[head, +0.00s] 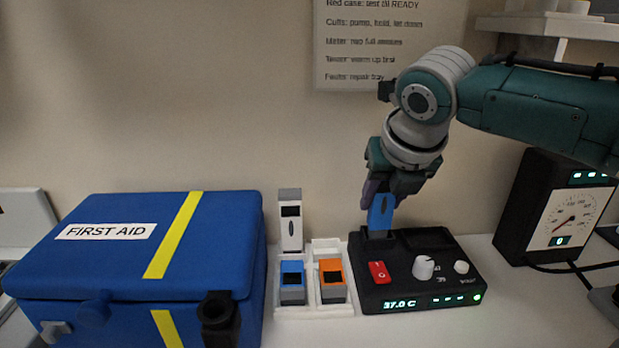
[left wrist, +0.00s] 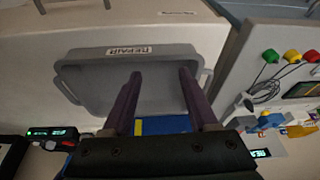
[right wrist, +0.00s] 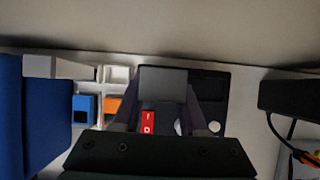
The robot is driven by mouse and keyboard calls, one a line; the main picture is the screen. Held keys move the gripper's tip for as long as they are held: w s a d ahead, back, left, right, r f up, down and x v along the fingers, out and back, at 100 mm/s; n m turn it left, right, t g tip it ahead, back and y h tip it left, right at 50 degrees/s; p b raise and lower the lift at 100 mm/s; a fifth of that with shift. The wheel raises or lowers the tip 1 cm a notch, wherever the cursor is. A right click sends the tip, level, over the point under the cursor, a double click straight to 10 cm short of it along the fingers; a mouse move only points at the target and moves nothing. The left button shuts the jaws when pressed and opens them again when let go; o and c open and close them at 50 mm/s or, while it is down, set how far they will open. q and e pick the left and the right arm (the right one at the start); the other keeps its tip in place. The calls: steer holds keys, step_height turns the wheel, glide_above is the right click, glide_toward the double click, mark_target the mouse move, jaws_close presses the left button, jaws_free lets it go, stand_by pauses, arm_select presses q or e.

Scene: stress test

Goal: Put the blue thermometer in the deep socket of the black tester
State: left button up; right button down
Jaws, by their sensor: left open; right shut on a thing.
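The blue thermometer (head: 381,214) is upright, slightly tilted, in my right gripper (head: 382,197), whose fingers are shut on its upper part. Its grey lower end is at the back left socket of the black tester (head: 415,285); how deep it sits I cannot tell. A grey block shows between the right fingers in the right wrist view (right wrist: 163,80). The tester has a wider dark recess at its back right, a red switch, white knobs, and a lit display reading 37.0 C. My left gripper (left wrist: 158,80) is open and empty, above a grey tray, outside the head view.
A white rack (head: 315,312) left of the tester holds a blue unit (head: 292,283), an orange unit (head: 332,281) and a taller white unit (head: 290,222). A blue first aid case (head: 130,245) stands further left. A black gauge box (head: 545,205) stands right. The grey tray (left wrist: 95,75) is labelled REPAIR.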

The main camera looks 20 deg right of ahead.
arm_select(q)
steer(key=shift+f, duration=0.25)
arm_select(e)
steer(key=shift+f, duration=0.45)
steer(key=shift+c, duration=1.8)
jaws_free()
arm_select(q)
step_height(320, 180, up, 2)
steer(key=shift+r+p, duration=0.2)
steer(key=shift+p, duration=0.85)
arm_select(e)
steer(key=v, duration=1)
